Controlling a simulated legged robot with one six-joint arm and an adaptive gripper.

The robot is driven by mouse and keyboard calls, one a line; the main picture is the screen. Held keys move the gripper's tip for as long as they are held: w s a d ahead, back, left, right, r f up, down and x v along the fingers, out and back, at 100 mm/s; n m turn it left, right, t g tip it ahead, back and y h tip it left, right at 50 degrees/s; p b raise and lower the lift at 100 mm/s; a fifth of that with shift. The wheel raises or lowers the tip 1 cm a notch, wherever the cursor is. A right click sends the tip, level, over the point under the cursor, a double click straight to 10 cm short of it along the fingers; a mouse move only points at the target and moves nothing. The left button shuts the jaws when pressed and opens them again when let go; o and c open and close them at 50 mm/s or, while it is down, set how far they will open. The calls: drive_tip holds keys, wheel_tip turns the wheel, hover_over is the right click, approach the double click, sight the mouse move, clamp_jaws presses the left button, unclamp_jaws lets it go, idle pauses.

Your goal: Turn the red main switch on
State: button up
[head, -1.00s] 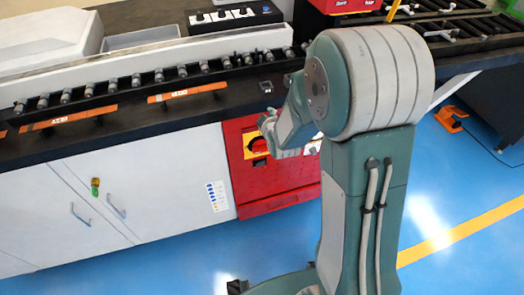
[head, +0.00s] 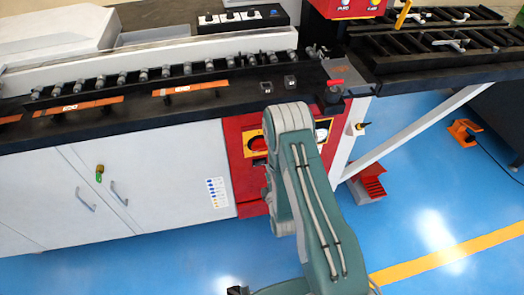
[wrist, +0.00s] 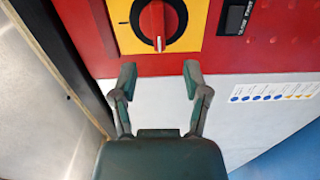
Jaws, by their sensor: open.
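The red main switch (wrist: 160,22) is a round red knob with a raised grip bar on a yellow plate (wrist: 198,38), set in a red panel. In the wrist view its bar stands upright in the picture, with a white mark at its lower end. My gripper (wrist: 160,78) is open and empty, its two fingers apart just below the plate in the picture, one to each side of the bar's line. In the head view the switch (head: 257,145) shows beside my arm, which partly covers the panel and hides most of my gripper.
A dark rocker switch (wrist: 236,17) sits on the panel to the right. White cabinet doors (head: 140,180) lie left of the panel. The black worktop edge (head: 170,122) runs above it. A red pedal (head: 368,182) stands on the blue floor at the right.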

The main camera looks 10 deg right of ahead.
sight(261, 151)
drive_tip(key=w, duration=1)
drive_tip(key=shift+w+a, duration=0.1)
drive_tip(key=shift+w, duration=0.25)
drive_tip(key=shift+a, duration=0.1)
clamp_jaws()
